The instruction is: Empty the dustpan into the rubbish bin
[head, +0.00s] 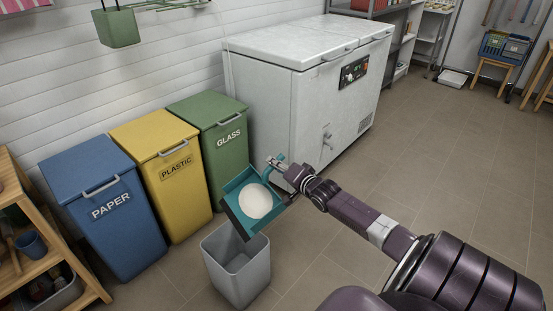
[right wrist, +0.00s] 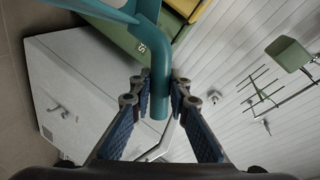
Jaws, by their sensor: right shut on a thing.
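The teal dustpan (head: 236,184) is held in the air, its front edge over the back part of the grey rubbish bin (head: 237,284). A round white mass (head: 256,201) lies in the pan. My right gripper (head: 277,164) is shut on the dustpan's handle. In the right wrist view the teal handle (right wrist: 160,85) stands between the fingers (right wrist: 162,100). The bin is open-topped and upright on the floor. My left gripper is not in view.
Blue paper (head: 105,235), yellow plastic (head: 176,195) and green glass (head: 228,160) bins stand along the wall, left of and behind the grey bin. A large white chest (head: 265,100) stands behind. A wooden shelf (head: 28,268) is at far left. Floor at right is clear.

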